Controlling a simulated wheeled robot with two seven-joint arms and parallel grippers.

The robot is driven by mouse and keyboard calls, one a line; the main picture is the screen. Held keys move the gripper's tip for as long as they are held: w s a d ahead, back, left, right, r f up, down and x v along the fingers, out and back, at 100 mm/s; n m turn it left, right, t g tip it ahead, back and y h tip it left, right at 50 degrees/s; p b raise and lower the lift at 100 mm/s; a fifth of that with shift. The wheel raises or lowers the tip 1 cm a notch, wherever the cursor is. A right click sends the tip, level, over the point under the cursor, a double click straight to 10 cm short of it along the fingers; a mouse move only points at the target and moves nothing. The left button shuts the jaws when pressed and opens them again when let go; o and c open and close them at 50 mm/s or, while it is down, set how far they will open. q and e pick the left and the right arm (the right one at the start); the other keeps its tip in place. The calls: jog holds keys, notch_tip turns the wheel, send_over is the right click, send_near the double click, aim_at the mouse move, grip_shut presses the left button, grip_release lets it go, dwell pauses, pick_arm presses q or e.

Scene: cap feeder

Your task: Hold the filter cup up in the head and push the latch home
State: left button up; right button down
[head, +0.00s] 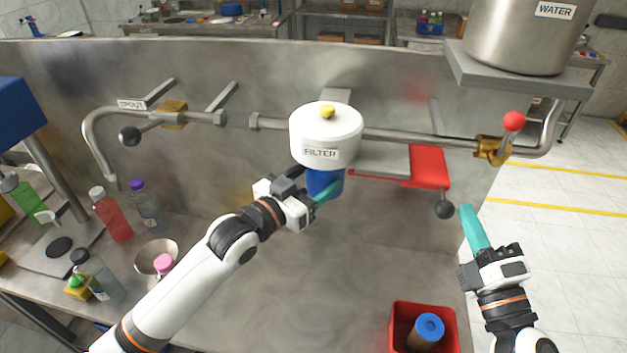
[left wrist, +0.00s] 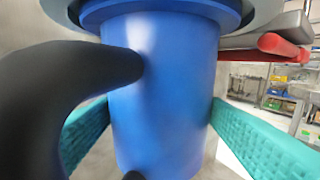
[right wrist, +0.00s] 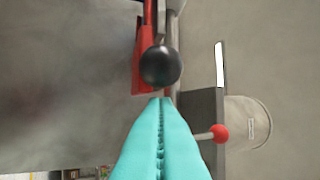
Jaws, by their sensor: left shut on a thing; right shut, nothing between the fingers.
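The blue filter cup (head: 322,184) is upright under the white filter head (head: 326,135). In the left wrist view the cup (left wrist: 165,95) fills the middle, its top up against the head's underside. My left gripper (head: 318,192) is shut on the cup, one teal finger on each side. The latch is a red slide (head: 430,166) with a rod ending in a black ball knob (head: 444,209), right of the head. My right gripper (head: 470,225) is shut and empty, its tips just right of the knob. In the right wrist view the knob (right wrist: 160,66) is straight ahead of the tips.
A red bin (head: 450,312) holding a blue-topped cartridge (head: 428,328) stands at the front right. A pipe with a red-balled valve (head: 493,148) runs along the panel. Bottles and a bowl (head: 155,257) stand at left. The middle counter is clear.

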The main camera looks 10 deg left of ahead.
jog(key=a, duration=0.8)
dwell(1.4)
jog(key=shift+d, duration=0.1)
pick_arm(q)
jog(key=shift+r, duration=0.1)
jog(key=o, duration=1.1)
pick_arm(e)
jog(key=s+d, duration=0.1)
jog(key=s, duration=0.8)
jog(key=shift+d, duration=0.35)
pick_arm(q)
jog(key=shift+o, duration=0.2)
